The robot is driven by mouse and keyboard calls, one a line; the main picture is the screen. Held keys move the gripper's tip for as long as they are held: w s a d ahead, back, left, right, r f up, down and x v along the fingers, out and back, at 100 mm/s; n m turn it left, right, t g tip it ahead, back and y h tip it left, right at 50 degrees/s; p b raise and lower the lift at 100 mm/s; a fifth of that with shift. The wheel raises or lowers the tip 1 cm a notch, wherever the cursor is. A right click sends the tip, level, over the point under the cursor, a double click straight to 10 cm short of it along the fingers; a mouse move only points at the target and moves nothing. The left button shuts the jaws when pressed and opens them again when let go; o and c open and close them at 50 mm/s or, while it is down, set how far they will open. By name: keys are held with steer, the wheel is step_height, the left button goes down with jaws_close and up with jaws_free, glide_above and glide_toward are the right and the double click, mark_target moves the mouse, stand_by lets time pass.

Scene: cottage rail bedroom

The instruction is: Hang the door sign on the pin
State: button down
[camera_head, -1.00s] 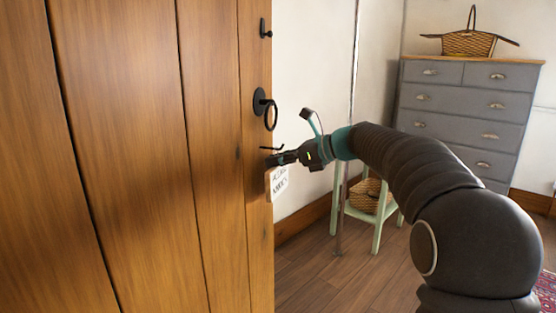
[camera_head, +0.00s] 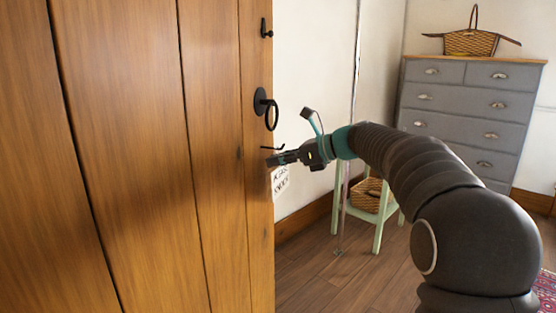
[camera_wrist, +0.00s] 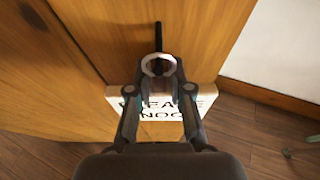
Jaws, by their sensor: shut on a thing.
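The white door sign (camera_head: 281,181) with dark lettering hangs below my gripper (camera_head: 273,160) at the door's edge. In the wrist view the sign (camera_wrist: 152,102) lies behind my fingers, its lettering partly covered. My gripper (camera_wrist: 159,70) is shut on the sign's pale ring (camera_wrist: 158,65), which sits between the fingertips. A dark pin (camera_head: 273,148) sticks out from the door just above my fingertips. In the wrist view the dark pin (camera_wrist: 158,38) runs down to the ring. I cannot tell whether it passes through the ring.
The wooden door (camera_head: 150,150) fills the left side. A black ring handle (camera_head: 269,108) hangs just above the pin, with a small black fitting (camera_head: 265,28) higher up. A green stool (camera_head: 377,235) with a basket and a grey dresser (camera_head: 460,100) stand behind my arm.

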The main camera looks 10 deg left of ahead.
steer(key=c, duration=1)
jaws_free()
steer(key=shift+a+f, duration=0.1)
steer(key=shift+f, duration=0.4)
steer(key=shift+s, duration=0.1)
steer(key=shift+r, duration=0.15)
